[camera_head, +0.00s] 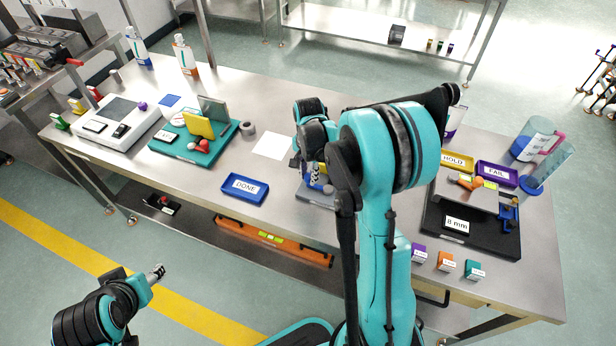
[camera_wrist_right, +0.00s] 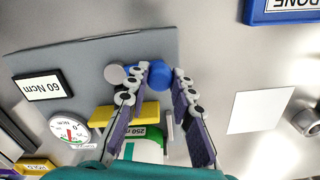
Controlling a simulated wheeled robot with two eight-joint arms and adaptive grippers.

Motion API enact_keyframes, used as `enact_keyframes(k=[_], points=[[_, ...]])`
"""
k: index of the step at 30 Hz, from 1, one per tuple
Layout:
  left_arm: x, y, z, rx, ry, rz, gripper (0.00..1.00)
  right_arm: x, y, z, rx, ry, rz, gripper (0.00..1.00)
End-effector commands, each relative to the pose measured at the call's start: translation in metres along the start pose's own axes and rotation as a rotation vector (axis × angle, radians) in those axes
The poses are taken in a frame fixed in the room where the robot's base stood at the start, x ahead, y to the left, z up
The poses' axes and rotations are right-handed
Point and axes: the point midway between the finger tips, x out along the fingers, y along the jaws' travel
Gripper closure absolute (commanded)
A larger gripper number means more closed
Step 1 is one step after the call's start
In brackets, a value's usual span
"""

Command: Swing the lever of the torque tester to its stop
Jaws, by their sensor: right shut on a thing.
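The torque tester, a grey base plate (camera_wrist_right: 75,62), fills the left and middle of the right wrist view. It carries a round gauge (camera_wrist_right: 70,130), a "60 Ncm" label (camera_wrist_right: 43,87) and a yellow block (camera_wrist_right: 112,114). My right gripper (camera_wrist_right: 159,75) is over the plate, shut on a blue knob (camera_wrist_right: 158,72), apparently the lever's. The lever's shaft is mostly hidden. In the head view my right arm covers most of the tester, and only a bit of its base (camera_head: 316,199) shows. My left gripper (camera_head: 158,271) hangs away from the table, too small to read.
A blue DONE tray (camera_head: 244,189) and a white sheet (camera_head: 272,146) lie left of the tester. A teal fixture (camera_head: 190,150) stands further left. A black "8 mm" fixture (camera_head: 478,240) and small boxes (camera_head: 446,262) are to the right. The table between the DONE tray and the sheet is bare.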

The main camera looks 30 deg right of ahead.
Motion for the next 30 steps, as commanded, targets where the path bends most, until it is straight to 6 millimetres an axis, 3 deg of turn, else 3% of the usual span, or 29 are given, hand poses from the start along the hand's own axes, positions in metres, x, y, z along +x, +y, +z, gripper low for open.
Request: enact_keyframes(k=[21,22,24,30], points=[[-0.0002,0.0000,-0.0002,0.000,0.000,0.000,0.51,-0.0001,-0.0020,-0.0053,0.077,0.001,-0.001,1.00],[-0.0002,0.0000,-0.0002,0.000,0.000,0.000,0.51,-0.0001,-0.0020,-0.0054,0.077,0.001,-0.001,0.72],[-0.0002,0.0000,-0.0002,0.000,0.000,0.000,0.51,-0.0001,-0.0020,-0.0053,0.077,0.001,-0.001,0.55],[-0.0002,0.0000,-0.0002,0.000,0.000,0.000,0.51,0.0000,-0.0018,-0.0050,0.076,0.000,-0.001,0.55]])
